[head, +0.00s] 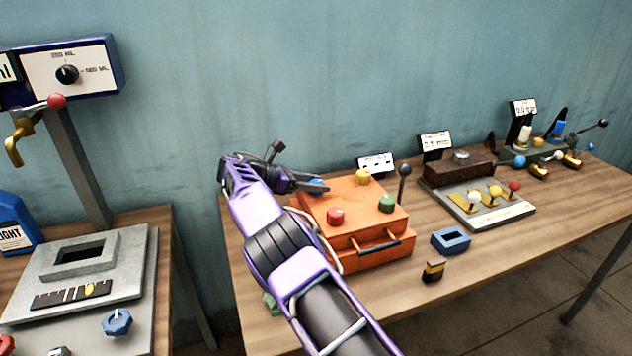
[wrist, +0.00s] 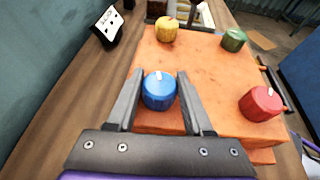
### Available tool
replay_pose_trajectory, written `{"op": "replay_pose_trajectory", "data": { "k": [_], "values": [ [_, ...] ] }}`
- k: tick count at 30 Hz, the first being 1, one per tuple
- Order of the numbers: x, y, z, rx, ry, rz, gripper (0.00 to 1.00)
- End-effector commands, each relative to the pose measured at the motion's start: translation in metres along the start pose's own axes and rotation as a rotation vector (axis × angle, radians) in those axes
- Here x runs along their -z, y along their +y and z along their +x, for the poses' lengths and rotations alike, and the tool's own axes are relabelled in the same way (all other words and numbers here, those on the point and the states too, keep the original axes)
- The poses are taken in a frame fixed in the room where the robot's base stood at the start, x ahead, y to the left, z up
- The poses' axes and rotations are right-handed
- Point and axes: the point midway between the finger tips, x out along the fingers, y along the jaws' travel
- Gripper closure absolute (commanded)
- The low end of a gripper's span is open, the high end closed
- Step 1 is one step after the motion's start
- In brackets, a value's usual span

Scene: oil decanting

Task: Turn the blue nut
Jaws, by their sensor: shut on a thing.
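The blue nut (wrist: 159,92) is a round knob with a white mark on top, on a corner of the orange box (wrist: 205,62). In the wrist view my gripper (wrist: 160,84) has one finger on each side of it. In the head view my gripper (head: 314,187) reaches the back left corner of the orange box (head: 362,208), and only a bit of the blue nut (head: 316,186) shows past the fingers. The gripper is shut on the blue nut.
The box also bears a yellow knob (head: 363,177), a green knob (head: 386,203) and a red knob (head: 335,216). A black lever (head: 404,180) stands behind it. A blue block with a hole (head: 451,241) and a small black and gold piece (head: 433,270) lie to the right on the table.

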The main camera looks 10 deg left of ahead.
Motion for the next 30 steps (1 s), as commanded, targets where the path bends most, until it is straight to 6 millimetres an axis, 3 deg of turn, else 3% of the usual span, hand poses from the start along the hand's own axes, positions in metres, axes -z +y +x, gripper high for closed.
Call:
{"op": "replay_pose_trajectory", "data": {
  "k": [14,15,19,30],
  "values": [
    [0.0002,-0.0002,0.0002,0.006,-0.001,0.000,1.00],
    [0.0002,-0.0002,0.0002,0.006,-0.001,0.000,0.45],
    [0.0000,-0.0001,0.0002,0.006,-0.001,0.001,0.22],
    [-0.0042,0.0003,-0.0016,0.004,0.000,0.003,0.19]
  ]
}}
